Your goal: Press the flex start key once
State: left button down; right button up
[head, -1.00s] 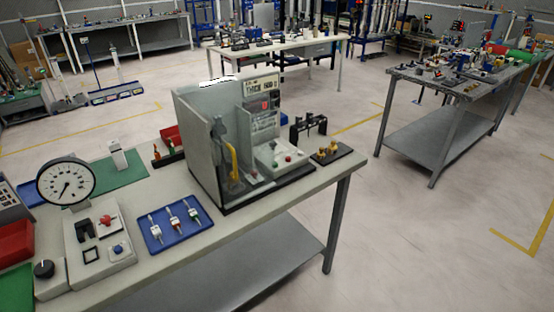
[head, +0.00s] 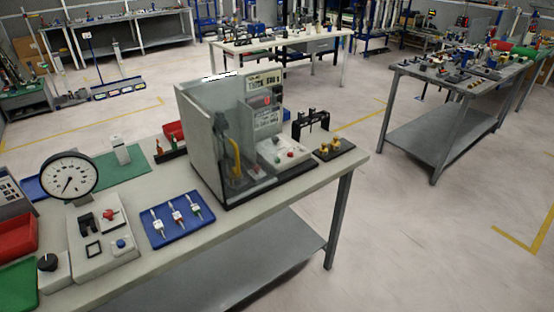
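No key can be read as flex start at this size. A walled machine (head: 207,150) with clear panels stands on the near workbench. Inside it are a yellow curved part (head: 235,155) and a light control box (head: 284,152) with a red button and a pale one. An upright panel (head: 265,102) with a red spot and unreadable lettering rises behind the box. To the left, a grey control plate (head: 101,247) carries a red knob (head: 109,215) and a blue button (head: 121,244). Neither of my grippers is in view.
The near workbench (head: 330,180) also holds a round dial gauge (head: 69,177), a blue tray (head: 180,240) with several small switches, a black knob box (head: 50,265) and red bins. Other tables stand behind and right. The floor (head: 420,240) on the right is clear.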

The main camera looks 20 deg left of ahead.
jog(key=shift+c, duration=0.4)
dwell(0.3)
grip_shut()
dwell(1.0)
